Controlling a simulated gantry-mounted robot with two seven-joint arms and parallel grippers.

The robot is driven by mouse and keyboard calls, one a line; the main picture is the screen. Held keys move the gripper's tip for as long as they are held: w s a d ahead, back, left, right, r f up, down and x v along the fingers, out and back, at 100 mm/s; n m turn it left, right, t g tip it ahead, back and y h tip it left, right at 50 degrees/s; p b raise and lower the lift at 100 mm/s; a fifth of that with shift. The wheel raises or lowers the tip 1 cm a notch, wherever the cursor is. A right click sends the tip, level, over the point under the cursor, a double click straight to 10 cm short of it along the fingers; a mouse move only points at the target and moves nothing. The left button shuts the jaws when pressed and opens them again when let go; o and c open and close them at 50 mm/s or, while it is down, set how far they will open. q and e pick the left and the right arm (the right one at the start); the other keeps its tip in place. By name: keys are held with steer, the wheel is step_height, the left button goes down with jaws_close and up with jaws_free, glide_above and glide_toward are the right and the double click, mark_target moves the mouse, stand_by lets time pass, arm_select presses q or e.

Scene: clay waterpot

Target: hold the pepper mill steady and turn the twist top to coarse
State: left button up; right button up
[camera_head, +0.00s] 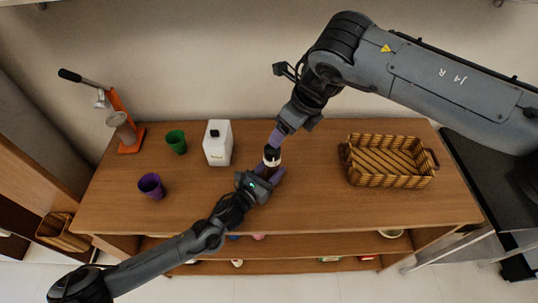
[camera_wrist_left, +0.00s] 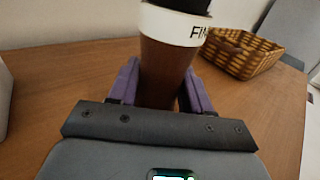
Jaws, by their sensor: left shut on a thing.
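The pepper mill (camera_head: 271,158) stands upright on the wooden counter, with a brown body, a white band and a black top. In the left wrist view, the mill (camera_wrist_left: 163,62) shows partial dark lettering, "FI", on its band; the rest is turned out of sight. My left gripper (camera_head: 270,176) is shut on the brown body below the band, one purple finger on each side. My right gripper (camera_head: 277,138) points down from above at the black top, its purple fingers close to it. I cannot tell whether they touch the top or how far apart they are.
A wicker basket (camera_head: 390,161) stands to the right. A white canister (camera_head: 218,143), a green cup (camera_head: 176,141), a purple cup (camera_head: 151,185) and an orange press (camera_head: 125,130) stand to the left. The counter between mill and basket is clear.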

steer(key=m, duration=0.3)
step_height(320, 180, up, 4)
steer(key=m+t+y, duration=0.1)
steer(key=m+y, duration=0.1)
steer(key=m, duration=0.2)
glide_above(267, 148)
steer(key=s+a, duration=0.1)
steer(key=s+a+r+m+y, duration=0.2)
steer(key=a+r+m+y, duration=0.1)
steer(key=a+m+y, duration=0.15)
steer(key=s+a+r+m+y, duration=0.3)
steer(key=a+m, duration=0.2)
steer(key=w+d+m+t+y, duration=0.25)
steer(key=d+m+y, duration=0.3)
steer(key=m, duration=0.55)
steer(key=d+f+m+t+h, duration=0.3)
steer(key=d+f+m+t, duration=0.35)
steer(key=d+f, duration=0.65)
step_height(267, 148, down, 8)
steer(key=s+d+m+g+h, duration=0.1)
steer(key=s+m, duration=0.1)
steer(key=x, duration=1.1)
steer(key=shift+w+a+f, duration=0.15)
steer(key=shift+a+f, duration=0.05)
steer(key=shift+f, duration=0.15)
steer(key=shift+c, duration=0.2)
